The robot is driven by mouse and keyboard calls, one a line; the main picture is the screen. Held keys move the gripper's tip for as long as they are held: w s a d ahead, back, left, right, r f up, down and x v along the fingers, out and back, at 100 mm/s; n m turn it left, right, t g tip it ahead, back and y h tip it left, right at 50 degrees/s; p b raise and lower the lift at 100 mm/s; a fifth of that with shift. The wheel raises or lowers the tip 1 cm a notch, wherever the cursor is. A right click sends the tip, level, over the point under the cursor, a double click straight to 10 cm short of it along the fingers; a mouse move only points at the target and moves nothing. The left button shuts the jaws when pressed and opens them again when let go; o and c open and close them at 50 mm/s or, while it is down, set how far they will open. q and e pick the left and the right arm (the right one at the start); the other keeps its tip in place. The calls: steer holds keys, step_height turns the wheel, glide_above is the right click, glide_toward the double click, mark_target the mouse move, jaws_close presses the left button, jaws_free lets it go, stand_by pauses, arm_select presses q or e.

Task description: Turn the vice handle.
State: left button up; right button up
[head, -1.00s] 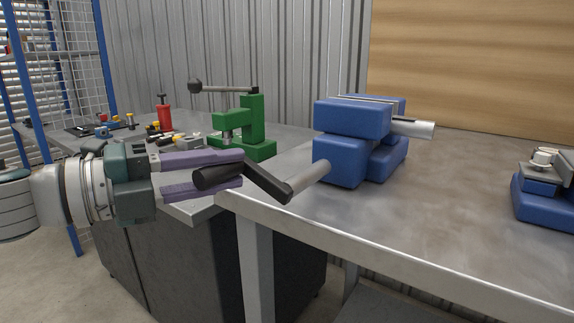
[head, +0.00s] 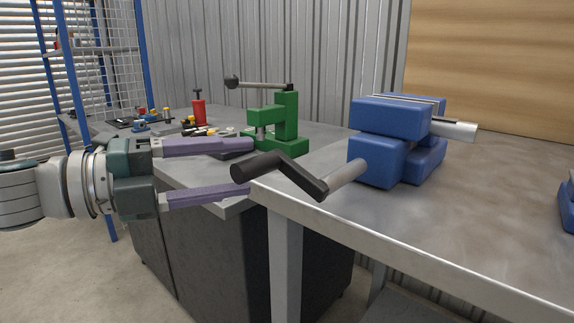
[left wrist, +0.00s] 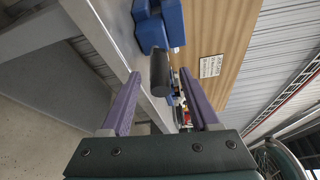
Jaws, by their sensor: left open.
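The blue vice (head: 392,140) stands on the grey metal bench, with a grey screw (head: 345,175) coming out of its left side. Its black crank handle (head: 300,176) ends in a thick black grip (head: 258,167) pointing left, towards my left gripper. My left gripper (head: 250,167) is open, with its purple fingers wide apart. The grip's end lies at about the fingertips, between their lines, and no contact shows. In the left wrist view the grip (left wrist: 160,74) also appears between the fingertips (left wrist: 160,80). The right gripper is not in view.
The bench's front edge (head: 420,245) runs below the vice. A green press (head: 284,120) and a red bottle-like item (head: 199,110) stand on the farther worktop, with small parts around them. Part of another blue object (head: 567,205) shows at the right edge.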

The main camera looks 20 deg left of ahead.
arm_select(q)
steer(key=v, duration=0.6)
steer(key=shift+r, duration=0.15)
